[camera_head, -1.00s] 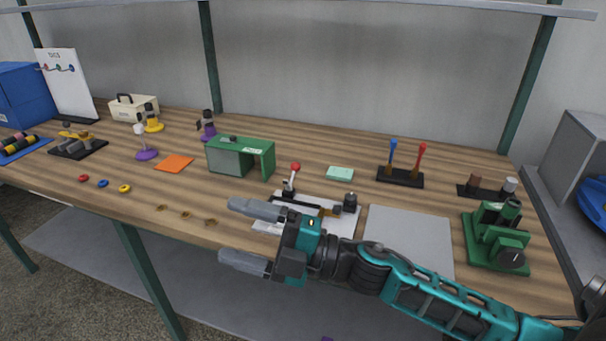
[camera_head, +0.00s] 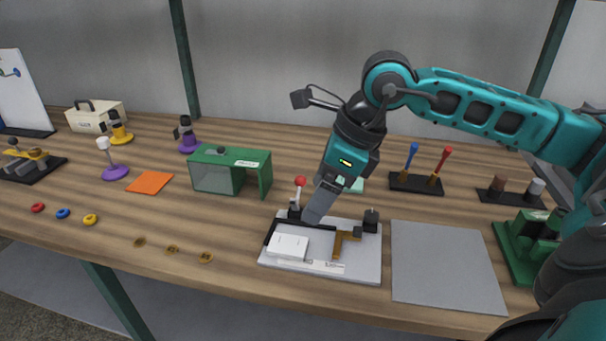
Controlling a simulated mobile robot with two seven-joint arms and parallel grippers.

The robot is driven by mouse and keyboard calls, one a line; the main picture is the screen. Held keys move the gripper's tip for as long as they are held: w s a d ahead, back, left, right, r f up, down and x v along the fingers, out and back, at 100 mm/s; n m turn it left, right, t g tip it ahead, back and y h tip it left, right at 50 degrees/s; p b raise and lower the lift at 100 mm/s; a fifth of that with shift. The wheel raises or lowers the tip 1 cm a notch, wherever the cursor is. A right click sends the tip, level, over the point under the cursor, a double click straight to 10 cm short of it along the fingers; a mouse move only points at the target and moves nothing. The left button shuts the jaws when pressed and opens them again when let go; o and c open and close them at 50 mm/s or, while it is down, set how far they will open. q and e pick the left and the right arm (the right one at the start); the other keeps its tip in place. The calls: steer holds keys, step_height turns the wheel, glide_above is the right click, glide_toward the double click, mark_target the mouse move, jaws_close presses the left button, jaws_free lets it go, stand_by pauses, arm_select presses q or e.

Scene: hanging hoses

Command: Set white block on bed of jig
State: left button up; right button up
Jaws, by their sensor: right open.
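The jig (camera_head: 352,267) is a light grey plate near the table's front edge. It has black rails along its left and back, a brown stop (camera_head: 343,241) and a red-knobbed lever (camera_head: 300,182) at its back left. The white block (camera_head: 289,246) lies flat on the left front part of the jig's bed, close to the black rail; whether it touches the rail I cannot tell. My right gripper (camera_head: 313,213) points down over the back of the jig, beside the lever, apart from the block. It is open; one finger hides the other. My left gripper is not in view.
A grey mat (camera_head: 443,264) lies bare right of the jig. A green box-like stand (camera_head: 230,170) stands behind left. A rack with blue and red handles (camera_head: 416,183) and a green device (camera_head: 522,240) are to the right. Small rings (camera_head: 63,213) lie at left.

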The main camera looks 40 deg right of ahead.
mark_target(289, 243)
steer(key=shift+d, duration=0.15)
steer(key=b+x, duration=0.1)
steer(key=x, duration=1.1)
steer(key=shift+w+f, duration=0.15)
steer(key=shift+f, duration=0.25)
steer(key=shift+c, duration=0.5)
steer(key=shift+d, duration=0.1)
steer(key=c, duration=1)
